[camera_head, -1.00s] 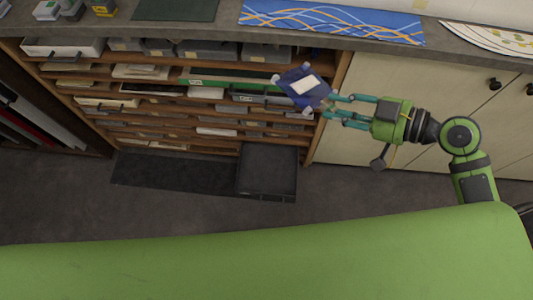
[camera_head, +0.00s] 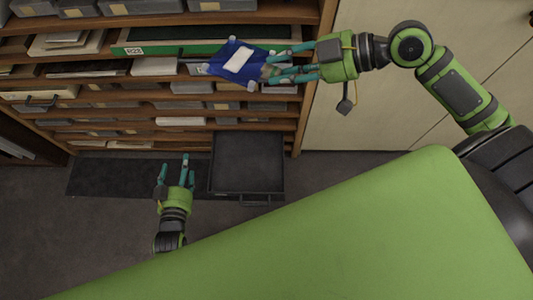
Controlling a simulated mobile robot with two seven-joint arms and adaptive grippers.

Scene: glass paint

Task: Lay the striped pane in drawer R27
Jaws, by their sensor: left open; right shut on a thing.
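My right gripper (camera_head: 272,66) is shut on a small blue pane (camera_head: 222,63) with a white rectangle on its face. It holds the pane tilted in front of the drawer rack; I cannot make out stripes on it. A dark, empty-looking drawer (camera_head: 247,160) is pulled out low in the rack, below and slightly right of the pane. I cannot read a label on it, so I cannot tell if it is R27. My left gripper (camera_head: 174,167) is open and empty, just left of that drawer.
The wooden rack (camera_head: 300,125) holds several shelves of grey drawers and papers; one green drawer front (camera_head: 160,48) bears a label like R23. A dark mat (camera_head: 110,180) lies on the floor. Pale cabinet doors (camera_head: 375,115) stand to the right.

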